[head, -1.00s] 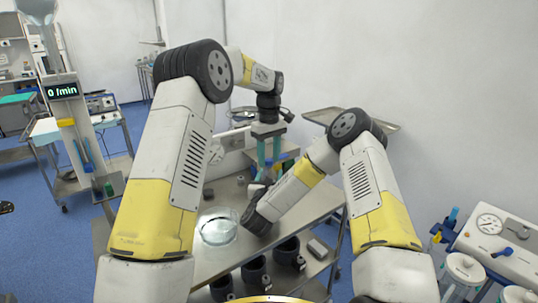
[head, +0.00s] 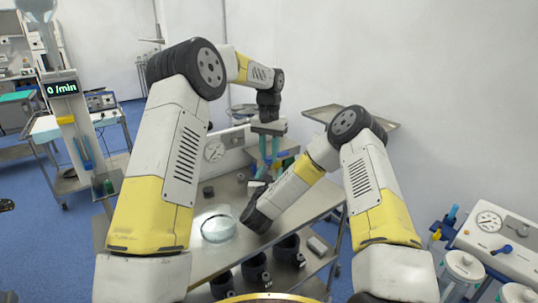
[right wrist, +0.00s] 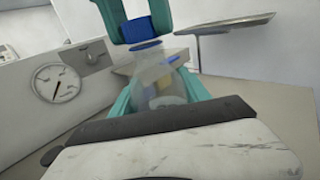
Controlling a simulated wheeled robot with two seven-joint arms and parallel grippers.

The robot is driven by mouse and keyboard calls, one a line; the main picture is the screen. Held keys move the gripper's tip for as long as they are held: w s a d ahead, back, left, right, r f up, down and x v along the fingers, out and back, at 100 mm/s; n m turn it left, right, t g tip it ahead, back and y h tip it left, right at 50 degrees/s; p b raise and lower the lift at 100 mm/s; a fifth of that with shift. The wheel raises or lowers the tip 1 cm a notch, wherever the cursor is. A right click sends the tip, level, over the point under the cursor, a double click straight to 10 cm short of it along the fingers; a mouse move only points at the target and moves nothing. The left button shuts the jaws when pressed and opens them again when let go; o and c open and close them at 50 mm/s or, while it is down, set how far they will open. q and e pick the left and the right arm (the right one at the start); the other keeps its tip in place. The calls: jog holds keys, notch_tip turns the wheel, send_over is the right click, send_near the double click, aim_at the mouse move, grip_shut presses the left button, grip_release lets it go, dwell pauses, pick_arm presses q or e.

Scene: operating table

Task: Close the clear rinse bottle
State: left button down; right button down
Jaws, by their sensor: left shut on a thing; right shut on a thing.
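The clear rinse bottle (right wrist: 165,82) stands nearly upright in the right wrist view, between the teal fingers of my right gripper (right wrist: 160,90), which is shut on it. A blue cap (right wrist: 138,29) is above the bottle's neck, between the teal fingers of my left gripper (right wrist: 134,24), shut on it. A thin blue edge shows at the neck just under the cap; I cannot tell whether the cap is seated. In the head view my left gripper (head: 268,150) points down over the table.
The metal table (head: 225,258) holds a clear round dish (head: 217,229) and a small dark block (head: 208,192). Dark cylinders (head: 254,270) sit on its lower shelf. A panel with a dial gauge (right wrist: 57,84) stands behind. A metal tray (head: 352,117) is beyond my right arm.

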pick_arm(q)
jog(key=m, duration=0.3)
jog(key=c, duration=1.1)
grip_release()
jog(key=shift+r, duration=0.1)
notch_tip(320, 180, up, 12)
jog(key=shift+f, duration=0.1)
pick_arm(e)
jog(key=shift+c, duration=2.2)
grip_release()
